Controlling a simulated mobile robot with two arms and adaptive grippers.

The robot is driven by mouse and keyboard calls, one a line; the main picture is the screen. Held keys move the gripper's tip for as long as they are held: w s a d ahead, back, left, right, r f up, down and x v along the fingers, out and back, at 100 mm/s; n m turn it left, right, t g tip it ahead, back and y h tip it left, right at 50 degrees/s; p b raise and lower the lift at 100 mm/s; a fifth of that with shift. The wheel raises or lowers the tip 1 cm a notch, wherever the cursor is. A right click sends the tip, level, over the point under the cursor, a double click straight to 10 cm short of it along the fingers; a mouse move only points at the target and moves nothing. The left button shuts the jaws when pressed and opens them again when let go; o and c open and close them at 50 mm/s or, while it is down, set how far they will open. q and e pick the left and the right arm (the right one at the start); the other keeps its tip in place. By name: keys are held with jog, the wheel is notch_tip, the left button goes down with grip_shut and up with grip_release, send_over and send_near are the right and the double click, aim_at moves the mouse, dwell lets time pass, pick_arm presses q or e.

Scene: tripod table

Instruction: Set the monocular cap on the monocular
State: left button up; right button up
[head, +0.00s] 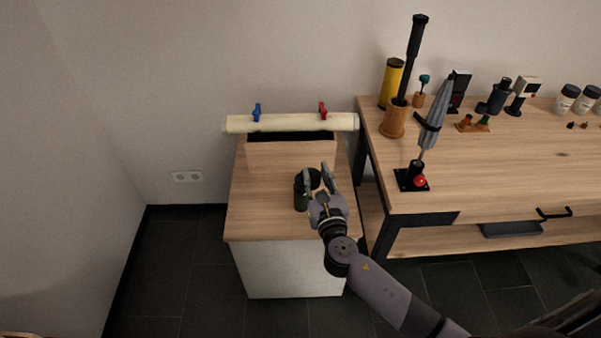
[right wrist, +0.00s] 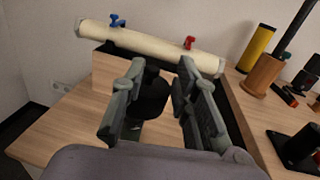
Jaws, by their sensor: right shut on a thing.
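My right gripper (head: 317,178) is shut on a black round cap (head: 314,180), seen between its fingers above the small cabinet's wooden top. In the right wrist view the black cap (right wrist: 152,98) shows between the two fingers (right wrist: 161,78). A dark green-black cylinder, which looks like the monocular (head: 300,195), stands upright on the wooden top just left of the gripper. In the right wrist view it is mostly hidden behind the left finger. Whether cap and monocular touch, I cannot tell. My left gripper is not in view.
A cream roll (head: 285,122) with blue and red clips lies across an open wooden box (head: 290,155) behind. To the right, a workbench (head: 520,165) holds a tripod with a folded grey top (head: 435,115), a yellow cylinder (head: 391,83) and jars. The cabinet top's front left (head: 250,220) is clear.

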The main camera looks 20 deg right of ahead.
jog(key=w+f+b, duration=0.7)
jog(key=w+f, duration=0.1)
jog(key=w, duration=0.1)
jog(key=shift+d+f+h, duration=0.15)
jog(key=shift+f+h, duration=0.15)
jog(key=shift+f+b, duration=0.3)
jog(key=shift+b, duration=0.15)
jog(key=shift+c, duration=0.4)
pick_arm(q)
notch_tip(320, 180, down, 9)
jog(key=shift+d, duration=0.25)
pick_arm(e)
grip_shut()
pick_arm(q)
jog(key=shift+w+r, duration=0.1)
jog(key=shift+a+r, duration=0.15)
pick_arm(e)
jog(key=shift+d, duration=0.15)
pick_arm(q)
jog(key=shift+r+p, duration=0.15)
jog(key=shift+p, duration=0.2)
pick_arm(e)
jog(key=shift+r, duration=0.2)
pick_arm(q)
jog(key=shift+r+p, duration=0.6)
jog(key=shift+p, duration=0.05)
pick_arm(e)
jog(key=shift+r, duration=0.6)
